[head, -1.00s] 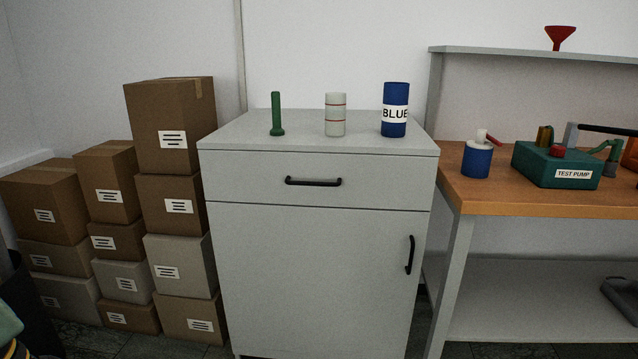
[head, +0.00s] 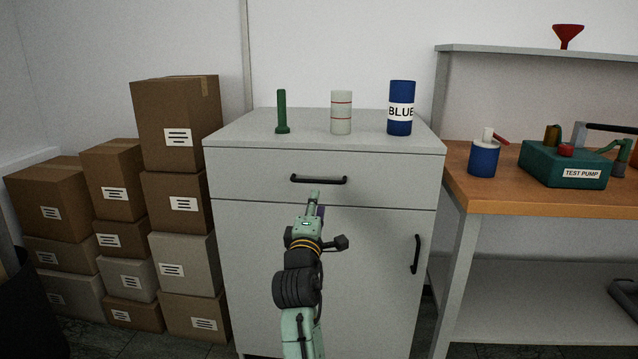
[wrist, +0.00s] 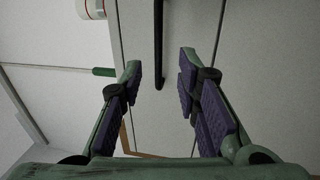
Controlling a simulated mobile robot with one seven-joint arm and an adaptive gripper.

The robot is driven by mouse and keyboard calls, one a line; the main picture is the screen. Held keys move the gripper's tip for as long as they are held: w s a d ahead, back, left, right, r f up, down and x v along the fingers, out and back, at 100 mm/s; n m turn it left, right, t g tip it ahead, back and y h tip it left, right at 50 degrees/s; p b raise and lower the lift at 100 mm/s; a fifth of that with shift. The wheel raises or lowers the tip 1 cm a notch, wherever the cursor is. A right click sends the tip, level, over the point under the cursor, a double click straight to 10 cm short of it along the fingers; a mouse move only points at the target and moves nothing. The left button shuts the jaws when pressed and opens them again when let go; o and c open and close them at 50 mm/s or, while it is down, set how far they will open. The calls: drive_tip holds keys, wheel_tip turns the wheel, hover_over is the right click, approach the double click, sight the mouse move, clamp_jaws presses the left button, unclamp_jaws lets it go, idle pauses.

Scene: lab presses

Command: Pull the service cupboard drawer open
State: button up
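The grey service cupboard (head: 320,290) stands in the middle of the head view, its top drawer (head: 240,182) shut flush. The drawer's black bar handle (head: 318,180) runs across its front. It also shows in the wrist view (wrist: 158,40), upright in that picture, with its lower end level with the fingertips. My gripper (head: 315,196) is just below the handle in the head view, pointing at the drawer. In the wrist view my gripper (wrist: 160,72) is open, with one finger either side of the handle's line. It holds nothing. The depth gap to the handle is hard to tell.
Stacked boxes (head: 175,125) are on the left. A workbench (head: 470,203) with a test pump (head: 563,165) is close on the right. The lower door has a vertical handle (head: 416,254).

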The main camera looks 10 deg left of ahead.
sight(319, 181)
drive_tip(key=w, duration=0.3)
drive_tip(key=w+r+p, duration=0.1)
drive_tip(key=w, duration=0.3)
drive_tip(key=w+r, duration=0.1)
drive_tip(key=w, duration=0.2)
drive_tip(key=shift+w, duration=0.15)
drive_tip(key=shift+c, duration=0.6)
clamp_jaws()
